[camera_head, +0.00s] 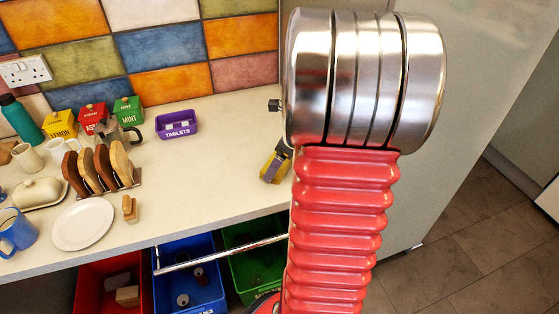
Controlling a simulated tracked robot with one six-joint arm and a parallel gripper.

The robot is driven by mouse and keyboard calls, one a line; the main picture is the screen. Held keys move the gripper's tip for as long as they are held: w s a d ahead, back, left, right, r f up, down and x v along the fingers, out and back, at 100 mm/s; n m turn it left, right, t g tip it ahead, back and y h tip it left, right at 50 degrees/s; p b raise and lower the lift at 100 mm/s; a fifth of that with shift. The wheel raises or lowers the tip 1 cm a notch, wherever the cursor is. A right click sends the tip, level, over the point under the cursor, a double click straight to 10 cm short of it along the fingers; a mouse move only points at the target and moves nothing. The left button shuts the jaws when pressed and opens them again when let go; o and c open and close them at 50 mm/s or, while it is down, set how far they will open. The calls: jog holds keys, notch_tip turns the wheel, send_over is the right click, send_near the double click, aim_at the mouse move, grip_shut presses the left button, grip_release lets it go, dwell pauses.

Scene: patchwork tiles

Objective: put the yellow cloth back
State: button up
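No yellow cloth can be clearly made out. A small yellow and dark grey piece (276,162) shows over the counter at the left edge of my arm. It is partly hidden, and I cannot tell whether it is part of my gripper or a separate thing. My red ribbed arm with its silver joint fills the right middle and hides what lies behind it. My gripper's fingertips cannot be made out. An empty-looking metal rail (220,253) runs below the counter's front edge, its right end meeting my arm in the picture.
Red (88,289), blue (170,252) and green (236,236) bins sit below.

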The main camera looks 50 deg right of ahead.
jog(key=shift+f, duration=0.1)
jog(key=o, duration=0.8)
jog(key=shift+o, duration=0.2)
jog(key=v, duration=1.2)
